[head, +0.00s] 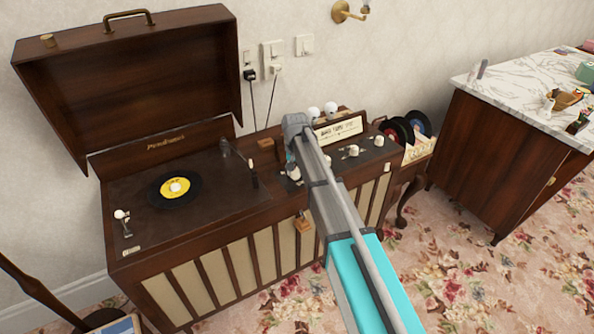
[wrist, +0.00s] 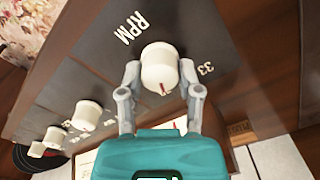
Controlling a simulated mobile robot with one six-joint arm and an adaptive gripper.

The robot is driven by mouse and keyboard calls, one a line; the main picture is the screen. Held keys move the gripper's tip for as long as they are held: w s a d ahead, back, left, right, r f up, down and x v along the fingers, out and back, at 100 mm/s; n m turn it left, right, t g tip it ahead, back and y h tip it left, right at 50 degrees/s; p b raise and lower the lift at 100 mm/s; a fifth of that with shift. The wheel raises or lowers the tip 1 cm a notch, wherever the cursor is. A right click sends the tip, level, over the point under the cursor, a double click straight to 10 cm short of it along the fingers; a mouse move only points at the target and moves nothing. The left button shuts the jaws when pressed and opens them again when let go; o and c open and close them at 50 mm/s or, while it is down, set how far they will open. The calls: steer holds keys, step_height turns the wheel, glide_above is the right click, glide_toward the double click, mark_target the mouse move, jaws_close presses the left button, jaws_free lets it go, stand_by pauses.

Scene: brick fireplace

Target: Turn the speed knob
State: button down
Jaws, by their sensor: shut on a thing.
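The speed knob (wrist: 159,68) is a white round knob with a red mark, on a dark panel marked "RPM" and "33" in the wrist view. My gripper (wrist: 160,88) has one finger on each side of this knob and is shut on it. In the head view my arm reaches over the record player cabinet (head: 250,240) and hides most of the gripper and the knob.
Several other white knobs sit along the panel, one close by (wrist: 88,115). The lid (head: 130,85) stands open behind a black record (head: 160,192). A record crate (head: 419,153) is right of the cabinet. A marble-topped counter (head: 530,85) stands further right.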

steer(key=shift+n, duration=2.3)
steer(key=shift+c, duration=1.4)
jaws_free()
steer(key=shift+r, duration=0.15)
